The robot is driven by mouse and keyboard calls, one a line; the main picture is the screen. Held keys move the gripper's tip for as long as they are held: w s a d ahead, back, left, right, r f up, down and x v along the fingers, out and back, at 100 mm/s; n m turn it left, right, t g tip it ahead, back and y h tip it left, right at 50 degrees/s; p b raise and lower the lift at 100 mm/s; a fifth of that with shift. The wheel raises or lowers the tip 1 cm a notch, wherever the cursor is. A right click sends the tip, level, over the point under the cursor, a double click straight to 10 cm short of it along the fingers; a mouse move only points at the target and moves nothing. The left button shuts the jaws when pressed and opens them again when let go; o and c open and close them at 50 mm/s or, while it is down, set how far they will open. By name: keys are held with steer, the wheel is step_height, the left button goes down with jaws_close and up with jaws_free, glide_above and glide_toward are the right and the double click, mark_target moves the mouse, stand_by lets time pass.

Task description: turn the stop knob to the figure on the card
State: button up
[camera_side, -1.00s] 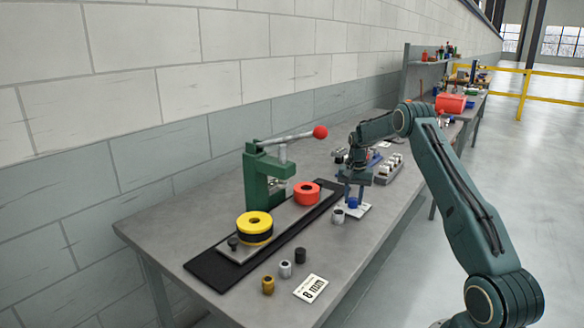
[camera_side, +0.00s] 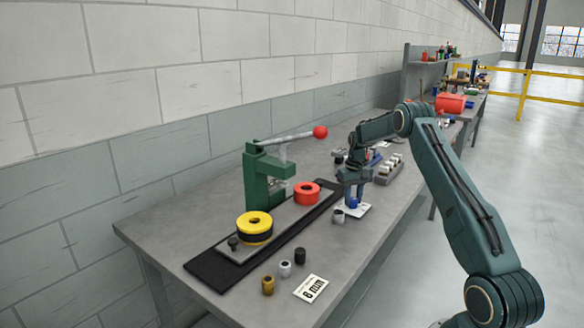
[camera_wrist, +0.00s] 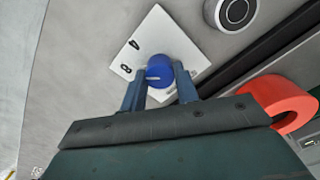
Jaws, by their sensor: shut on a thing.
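The blue stop knob (camera_side: 352,205) sits on a white dial plate (camera_side: 364,210) near the front edge of the bench. My gripper (camera_side: 351,199) points down over it and is shut on the knob. In the wrist view the fingers (camera_wrist: 159,78) hold the knob (camera_wrist: 160,67) from both sides. The white plate (camera_wrist: 150,32) shows dark figures there, among them a 4 and an 8; the fingers hide part of it. I cannot tell which figure the knob points to. The card (camera_side: 311,288) lies at the front of the bench and reads 8 mm.
A green lever press (camera_side: 263,180) with a red ball handle stands behind a black track (camera_side: 210,270). The track's carriers bear a yellow ring (camera_side: 254,222) and a red ring (camera_side: 306,190). Several small cylinders stand in front. A grey tray (camera_side: 386,174) lies behind my gripper.

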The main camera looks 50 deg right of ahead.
mark_target(353, 199)
stand_by(0.3)
steer(key=o, duration=1)
step_height(353, 199, up, 14)
steer(key=shift+f, duration=0.1)
stand_by(0.3)
